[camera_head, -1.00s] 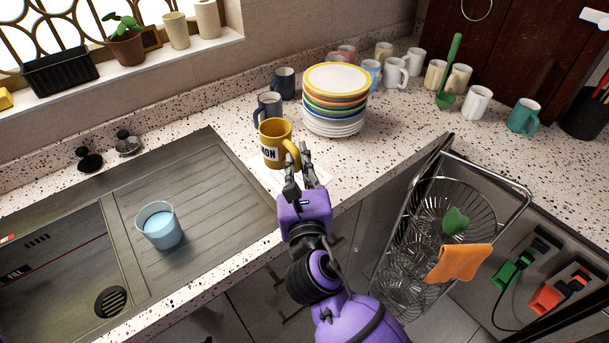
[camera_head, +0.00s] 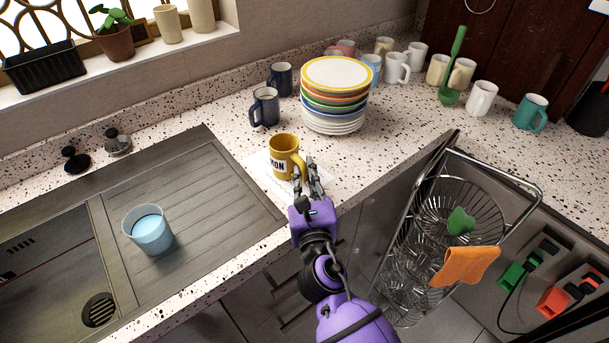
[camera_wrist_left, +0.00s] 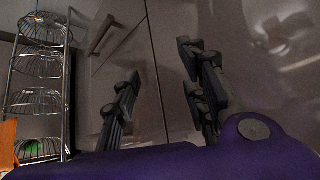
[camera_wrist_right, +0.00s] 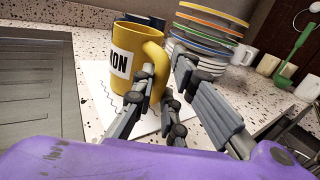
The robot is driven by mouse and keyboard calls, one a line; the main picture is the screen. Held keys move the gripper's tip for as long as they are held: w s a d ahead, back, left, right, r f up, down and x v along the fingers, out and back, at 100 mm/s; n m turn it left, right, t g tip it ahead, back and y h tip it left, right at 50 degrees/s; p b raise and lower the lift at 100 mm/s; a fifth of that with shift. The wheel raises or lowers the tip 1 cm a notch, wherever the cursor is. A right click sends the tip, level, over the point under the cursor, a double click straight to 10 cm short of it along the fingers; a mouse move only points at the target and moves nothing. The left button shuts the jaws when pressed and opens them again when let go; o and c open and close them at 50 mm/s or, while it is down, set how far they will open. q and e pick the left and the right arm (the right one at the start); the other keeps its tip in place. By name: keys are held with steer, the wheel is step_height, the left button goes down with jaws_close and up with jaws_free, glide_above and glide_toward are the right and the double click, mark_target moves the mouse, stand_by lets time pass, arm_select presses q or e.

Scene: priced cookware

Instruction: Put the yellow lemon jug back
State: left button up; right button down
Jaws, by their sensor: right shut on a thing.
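The yellow lemon jug (camera_head: 281,160), a mug with a white label reading "...MON", is upright over a white paper sheet (camera_head: 262,181) beside the sink drainer. My right gripper (camera_head: 304,170) is shut on its handle from the right. The right wrist view shows the jug (camera_wrist_right: 136,45) with the handle between the fingers (camera_wrist_right: 163,75). Whether the jug's base touches the paper is hard to tell. My left gripper (camera_wrist_left: 160,62) shows only in its wrist view, open and empty, in front of cabinet doors.
Dark blue mugs (camera_head: 265,107) and a plate stack (camera_head: 335,95) stand just behind the jug. Several other mugs (camera_head: 481,98) line the back. A light blue cup (camera_head: 148,230) stands on the drainer. A wire rack (camera_head: 455,200) is at the right.

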steer(key=shift+f, duration=0.15)
arm_select(q)
steer(key=shift+s+f, duration=0.25)
steer(key=shift+s, duration=0.1)
arm_select(e)
steer(key=c, duration=1.8)
jaws_free()
steer(key=shift+o, duration=0.2)
arm_select(q)
steer(key=shift+w, duration=0.1)
